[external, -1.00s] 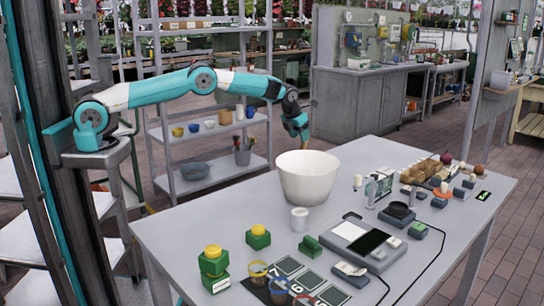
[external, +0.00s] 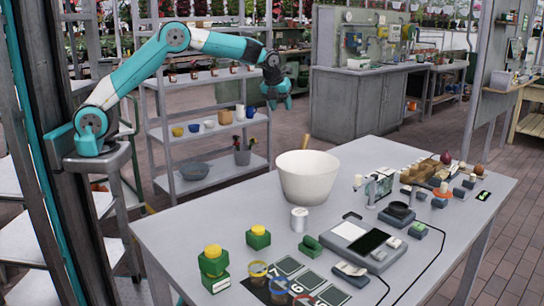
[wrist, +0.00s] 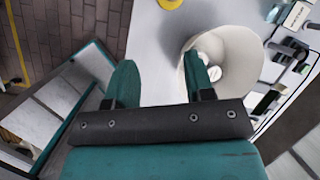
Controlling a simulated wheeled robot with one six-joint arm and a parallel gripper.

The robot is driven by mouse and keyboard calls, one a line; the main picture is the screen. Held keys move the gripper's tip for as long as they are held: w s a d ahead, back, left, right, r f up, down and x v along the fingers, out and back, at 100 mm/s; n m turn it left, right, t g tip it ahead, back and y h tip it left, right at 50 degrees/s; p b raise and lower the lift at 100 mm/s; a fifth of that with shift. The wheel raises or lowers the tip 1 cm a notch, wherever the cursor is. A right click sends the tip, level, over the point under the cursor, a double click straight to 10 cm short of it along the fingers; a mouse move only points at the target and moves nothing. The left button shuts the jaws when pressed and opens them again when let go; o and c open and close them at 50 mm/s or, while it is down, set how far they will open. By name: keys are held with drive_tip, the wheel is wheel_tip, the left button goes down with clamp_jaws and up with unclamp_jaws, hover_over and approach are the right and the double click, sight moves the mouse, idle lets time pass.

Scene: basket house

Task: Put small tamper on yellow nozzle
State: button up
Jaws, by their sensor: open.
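Two yellow-topped pieces on green blocks, one at the front left (external: 212,252) and one behind it (external: 258,231), stand on the table. I cannot tell whether either is the yellow nozzle. I cannot pick out the small tamper for certain. My gripper (external: 280,101) is raised above and left of the white bowl (external: 308,180) in the external view, pointing down. In the wrist view my gripper (wrist: 163,85) has its teal fingers wide apart with nothing between them. The bowl (wrist: 245,65) lies beyond the right finger there.
A thin brown stick (external: 306,142) shows above the bowl's far rim; I cannot tell if it stands inside. A white cylinder (external: 299,219), a scale (external: 352,234) and several small items crowd the table (external: 165,227). Its left back part is clear.

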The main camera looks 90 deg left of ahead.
drive_tip(key=s+d+r+n+g, duration=0.1)
drive_tip(key=s+d+n, duration=0.3)
drive_tip(key=s+n, duration=0.5)
drive_tip(key=s+d+r+n, duration=0.1)
drive_tip(key=s+d+n, duration=0.3)
drive_tip(key=s+n, duration=0.6)
drive_tip(key=s+d+r+n+g+y, duration=0.1)
drive_tip(key=s+d+n, duration=0.4)
drive_tip(key=s, duration=1.5)
drive_tip(key=n, duration=0.4)
drive_tip(key=shift+r+n+g, duration=0.3)
drive_tip(key=shift+r+n, duration=0.1)
drive_tip(key=shift+o, duration=0.4)
